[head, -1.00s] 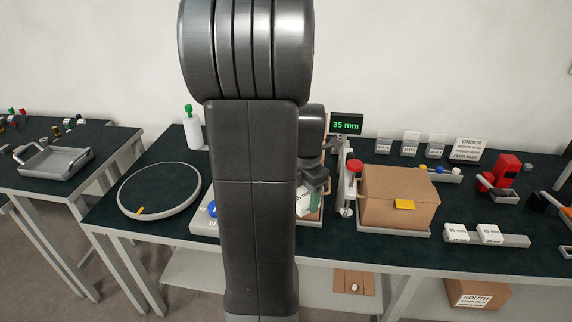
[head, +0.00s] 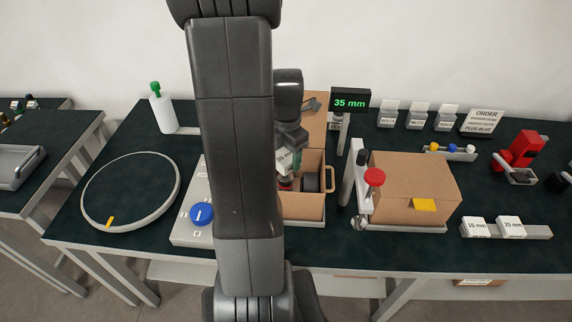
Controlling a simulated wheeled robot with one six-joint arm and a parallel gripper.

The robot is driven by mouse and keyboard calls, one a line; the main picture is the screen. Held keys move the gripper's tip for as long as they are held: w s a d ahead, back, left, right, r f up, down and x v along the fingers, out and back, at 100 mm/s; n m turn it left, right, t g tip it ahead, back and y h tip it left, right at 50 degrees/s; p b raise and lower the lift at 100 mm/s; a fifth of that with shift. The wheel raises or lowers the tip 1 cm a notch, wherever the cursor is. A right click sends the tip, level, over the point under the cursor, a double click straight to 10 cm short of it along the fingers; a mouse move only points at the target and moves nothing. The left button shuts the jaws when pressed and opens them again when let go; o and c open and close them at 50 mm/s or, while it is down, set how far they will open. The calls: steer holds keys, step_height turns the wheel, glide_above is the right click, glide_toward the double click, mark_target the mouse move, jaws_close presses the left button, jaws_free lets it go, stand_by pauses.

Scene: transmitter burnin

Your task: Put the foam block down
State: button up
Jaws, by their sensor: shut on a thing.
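My gripper (head: 291,141) is partly hidden behind my own arm, above the open brown box. It is shut on a small pale block (head: 285,160), which I take to be the foam block; only part of it shows. The open brown box (head: 303,207) stands on the dark bench, with a dark round thing (head: 311,181) and a small red thing (head: 286,184) inside. I cannot tell whether the block touches anything in the box.
A grey plate with a blue knob (head: 202,214) and a round turntable (head: 131,191) lie to the left. A post with a red knob (head: 374,177) and a closed carton (head: 418,180) stand to the right. Bare bench shows along the front right.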

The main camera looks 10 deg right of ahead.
mark_target(287, 155)
steer(key=shift+f, duration=2.3)
steer(key=shift+f, duration=0.25)
steer(key=o, duration=0.9)
steer(key=shift+o, duration=0.2)
steer(key=shift+r, duration=0.1)
step_height(287, 155, up, 12)
steer(key=shift+r, duration=0.2)
steer(key=shift+f, duration=0.15)
